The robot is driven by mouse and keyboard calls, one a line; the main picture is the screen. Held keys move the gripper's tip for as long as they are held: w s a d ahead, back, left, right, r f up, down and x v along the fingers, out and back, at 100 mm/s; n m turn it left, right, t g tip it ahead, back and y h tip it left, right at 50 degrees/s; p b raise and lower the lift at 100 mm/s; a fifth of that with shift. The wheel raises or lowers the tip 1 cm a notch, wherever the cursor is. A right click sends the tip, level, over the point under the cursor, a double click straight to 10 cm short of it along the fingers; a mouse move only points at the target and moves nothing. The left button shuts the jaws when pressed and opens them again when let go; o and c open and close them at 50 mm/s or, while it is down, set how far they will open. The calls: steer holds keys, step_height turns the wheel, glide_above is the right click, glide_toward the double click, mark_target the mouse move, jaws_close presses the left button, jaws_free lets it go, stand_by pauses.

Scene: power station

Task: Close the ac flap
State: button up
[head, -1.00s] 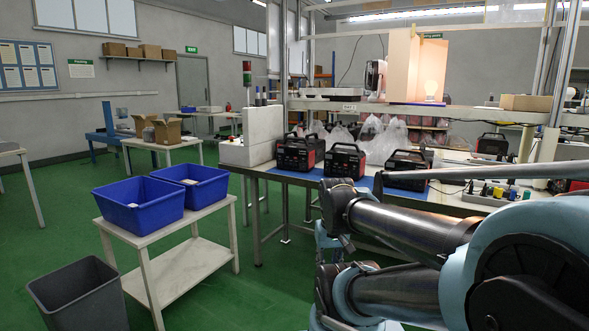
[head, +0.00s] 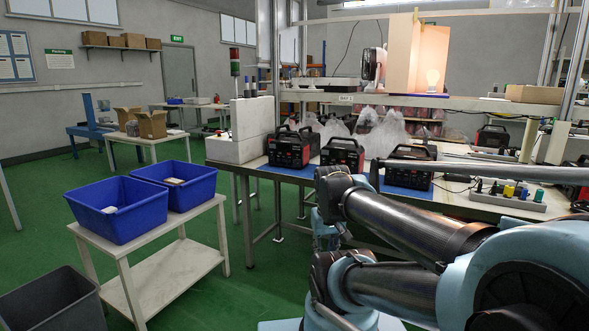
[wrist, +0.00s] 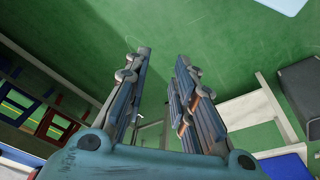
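Three black and red power stations stand in a row on a blue mat on the workbench: the left one (head: 290,149), the middle one (head: 342,156) and the right one (head: 409,172). My arm partly covers the lower parts of the middle and right ones. No AC flap can be made out at this distance, so I cannot tell its state. My gripper (wrist: 164,62) is open in the wrist view, with nothing between its fingers and green floor beyond. It is not clearly visible in the head view.
Two blue bins (head: 119,222) sit on a white side table (head: 170,278) left of the workbench, with a grey bin (head: 52,300) on the floor. Green floor is open at the left. A shelf (head: 465,103) crosses above the workbench. Small coloured items (head: 508,191) sit at the right.

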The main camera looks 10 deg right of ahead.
mark_target(294, 164)
steer(key=w+d+r+n+t+h, duration=0.25)
steer(key=w+d+r+n, duration=0.2)
steer(key=w, duration=0.75)
steer(key=w+d+r+n+t+h, duration=0.2)
steer(key=w+d+r+n+t, duration=0.25)
steer(key=w, duration=0.75)
steer(key=w+d+r+n+t+h, duration=0.25)
steer(key=w+r+n, duration=0.3)
steer(key=w, duration=0.65)
steer(key=w+a+f+n+t+y, duration=0.25)
steer(key=w+n+t+y, duration=0.2)
steer(key=w+n, duration=0.65)
steer(key=w+a+f+n+t+y, duration=0.1)
steer(key=w+a+f+n+y, duration=0.45)
steer(key=f+n, duration=0.4)
steer(key=shift+n+h, duration=0.4)
steer(key=shift+n, duration=0.4)
steer(key=w, duration=0.5)
steer(key=w+a+r, duration=0.1)
steer(key=w, duration=0.5)
steer(key=w+a, duration=0.1)
steer(key=w, duration=0.5)
steer(key=shift+w+a+r, duration=0.1)
steer(key=shift+a+r, duration=0.1)
steer(key=shift+r, duration=0.05)
steer(key=shift+c, duration=0.4)
jaws_close()
